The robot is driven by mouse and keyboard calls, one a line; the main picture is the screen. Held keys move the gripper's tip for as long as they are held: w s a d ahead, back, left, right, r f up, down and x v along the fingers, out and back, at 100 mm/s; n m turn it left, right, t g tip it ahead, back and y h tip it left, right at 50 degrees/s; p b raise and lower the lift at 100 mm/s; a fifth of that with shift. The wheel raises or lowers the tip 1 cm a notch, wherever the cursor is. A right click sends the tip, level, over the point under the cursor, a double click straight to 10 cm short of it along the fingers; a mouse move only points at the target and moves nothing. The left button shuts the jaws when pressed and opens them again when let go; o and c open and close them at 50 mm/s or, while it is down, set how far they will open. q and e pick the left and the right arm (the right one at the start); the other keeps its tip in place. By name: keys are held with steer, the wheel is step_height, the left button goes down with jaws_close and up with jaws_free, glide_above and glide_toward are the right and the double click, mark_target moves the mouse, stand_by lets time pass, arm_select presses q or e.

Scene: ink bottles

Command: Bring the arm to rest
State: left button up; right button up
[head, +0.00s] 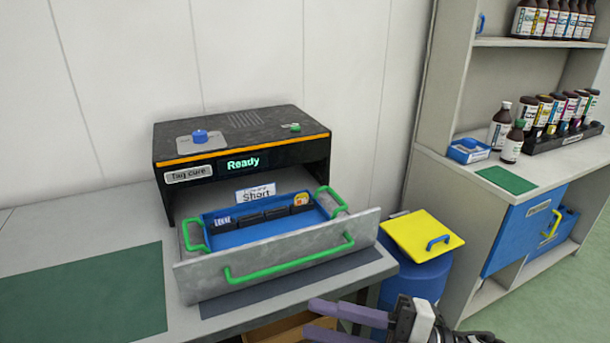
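My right gripper (335,322) shows at the bottom edge, right of the middle, in front of the table's front edge. Its two purple fingers point left and are spread apart with nothing between them. It is below the open drawer (200,277) and apart from it. The rest of my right arm is cut off by the bottom edge. My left gripper is not in view.
A black "Tag cure" machine (240,140) reads "Ready". Its drawer, with a green handle (290,260), sticks out and holds a blue tray (240,238). A blue bin with a yellow lid (412,232) stands right of the table. Shelves with bottles (500,125) stand further right.

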steer(key=d+f+m+t+h, duration=0.3)
steer(key=f+m+t+h, duration=0.25)
steer(key=f+m, duration=0.35)
steer(key=d+f+m+t+h, duration=0.35)
steer(key=f+m+h, duration=0.3)
steer(key=m, duration=0.45)
steer(key=s+d+f+m+g+h, duration=0.2)
steer(key=s+d+f+m, duration=0.1)
steer(key=s+f, duration=0.4)
steer(key=s+d+f+m+g+h, duration=0.2)
steer(key=s+d+f+m+g, duration=0.1)
steer(key=s+f, duration=0.4)
steer(key=shift+d+m+h, duration=0.3)
steer(key=shift+d+m, duration=0.1)
steer(key=shift+d, duration=0.1)
